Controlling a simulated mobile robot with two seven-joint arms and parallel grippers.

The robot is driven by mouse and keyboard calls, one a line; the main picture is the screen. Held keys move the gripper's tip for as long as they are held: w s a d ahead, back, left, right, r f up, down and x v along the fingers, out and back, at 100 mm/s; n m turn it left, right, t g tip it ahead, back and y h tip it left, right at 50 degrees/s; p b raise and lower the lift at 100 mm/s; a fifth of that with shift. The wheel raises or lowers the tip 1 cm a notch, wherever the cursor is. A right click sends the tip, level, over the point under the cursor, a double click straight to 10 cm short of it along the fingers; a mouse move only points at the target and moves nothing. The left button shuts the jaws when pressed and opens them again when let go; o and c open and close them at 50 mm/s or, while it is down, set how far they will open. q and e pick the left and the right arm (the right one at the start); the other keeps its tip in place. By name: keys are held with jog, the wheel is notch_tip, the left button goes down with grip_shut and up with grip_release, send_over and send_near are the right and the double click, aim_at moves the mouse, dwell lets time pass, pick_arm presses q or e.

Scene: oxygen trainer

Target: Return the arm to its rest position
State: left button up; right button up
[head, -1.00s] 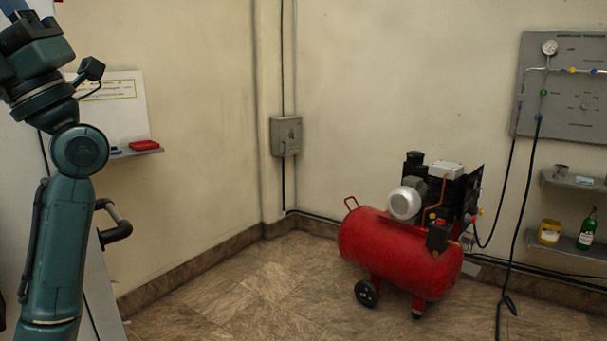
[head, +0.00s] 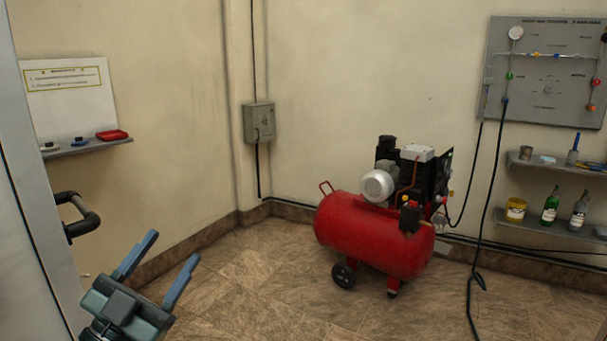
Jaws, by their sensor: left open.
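My left gripper (head: 159,268) is at the lower left of the head view. Its two blue-grey fingers are spread apart and point up and to the right. Nothing is between them, and the tiled floor shows behind. The rest of the left arm is below the picture's edge. My right gripper and arm are not in the picture.
A red compressor (head: 370,237) stands on the floor at centre right. A door edge with a dark handle (head: 78,215) is at the left. A wall shelf (head: 90,147), a grey panel (head: 545,75) and bottle shelves (head: 550,229) line the walls. Floor between is clear.

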pick_arm(q)
jog(key=s+d+f+n+g+y, duration=0.1)
jog(key=s+d+f+g+y, duration=0.15)
jog(key=s+f, duration=0.5)
jog(key=s+d+f+n+g+y, duration=0.1)
jog(key=s+f+g, duration=0.35)
jog(key=f, duration=0.55)
jog(key=s+d+f+n+g+y, duration=0.1)
jog(key=s+d+f+g, duration=0.15)
jog(key=s+f, duration=0.5)
jog(key=w+r+n+g+y+p, duration=0.1)
jog(key=w+r+n+y+p, duration=0.2)
jog(key=p, duration=1.5)
jog(key=shift+w+d+r+n+p, duration=0.3)
jog(key=shift+w+d+r+n, duration=0.15)
jog(key=shift+r+n, duration=0.85)
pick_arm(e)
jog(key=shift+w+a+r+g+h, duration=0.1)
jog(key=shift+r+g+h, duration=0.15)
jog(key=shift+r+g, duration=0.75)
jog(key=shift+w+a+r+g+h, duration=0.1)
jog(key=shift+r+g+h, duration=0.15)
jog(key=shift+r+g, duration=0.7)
pick_arm(q)
jog(key=shift+r+g+y, duration=0.2)
jog(key=shift+g+y, duration=0.05)
jog(key=shift+c, duration=0.5)
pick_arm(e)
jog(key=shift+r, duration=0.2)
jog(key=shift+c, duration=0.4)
